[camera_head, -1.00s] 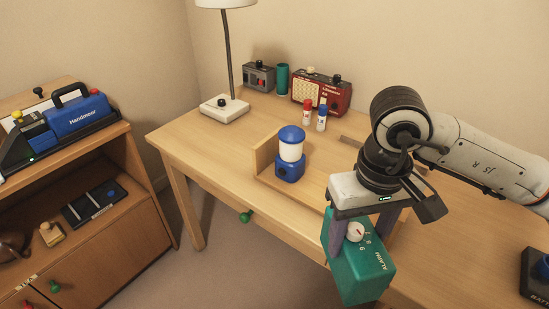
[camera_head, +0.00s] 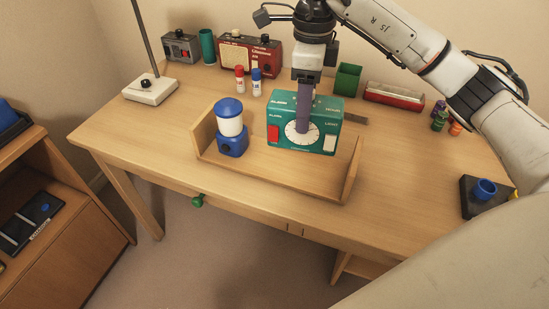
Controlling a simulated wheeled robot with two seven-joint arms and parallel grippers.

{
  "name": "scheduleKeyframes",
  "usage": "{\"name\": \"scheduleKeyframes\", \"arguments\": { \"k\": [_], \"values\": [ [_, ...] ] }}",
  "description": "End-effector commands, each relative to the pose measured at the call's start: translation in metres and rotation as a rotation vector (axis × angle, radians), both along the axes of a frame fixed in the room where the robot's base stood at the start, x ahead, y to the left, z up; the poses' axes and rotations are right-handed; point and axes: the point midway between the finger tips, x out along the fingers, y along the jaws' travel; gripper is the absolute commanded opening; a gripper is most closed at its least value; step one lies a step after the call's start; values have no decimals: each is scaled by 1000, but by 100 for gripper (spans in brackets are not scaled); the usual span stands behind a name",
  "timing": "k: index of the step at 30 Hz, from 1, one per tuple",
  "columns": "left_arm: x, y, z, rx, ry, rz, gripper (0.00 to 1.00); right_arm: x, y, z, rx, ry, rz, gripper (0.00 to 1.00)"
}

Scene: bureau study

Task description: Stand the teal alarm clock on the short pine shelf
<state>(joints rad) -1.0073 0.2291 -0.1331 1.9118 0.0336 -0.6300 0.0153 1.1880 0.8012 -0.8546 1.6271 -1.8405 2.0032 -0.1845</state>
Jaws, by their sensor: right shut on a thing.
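The teal alarm clock (camera_head: 283,141) is upright, with its white dial and red and white buttons facing me. My right gripper (camera_head: 304,115) comes down on it from above and is shut on it, one finger showing across its front. The short pine shelf (camera_head: 270,179) lies on the desk, a low board with an upright end at each side. The clock is over the right half of the shelf; I cannot tell whether its base touches the board. A blue and white lantern (camera_head: 230,128) stands on the left half of the shelf. My left gripper is not in view.
The desk (camera_head: 400,190) holds a red radio (camera_head: 250,54), a grey radio (camera_head: 181,46), a teal cylinder (camera_head: 207,46), red-capped and blue-capped sticks and a lamp base (camera_head: 150,89) behind. A green box (camera_head: 347,79) and dark holder (camera_head: 482,197) are right.

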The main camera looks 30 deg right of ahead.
Motion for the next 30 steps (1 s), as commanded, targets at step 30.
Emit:
{"name": "scheduleKeyframes", "arguments": {
  "k": [30],
  "values": [
    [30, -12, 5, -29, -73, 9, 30, 4, -7, -98, 4, 0, -146, 15]
  ]
}}
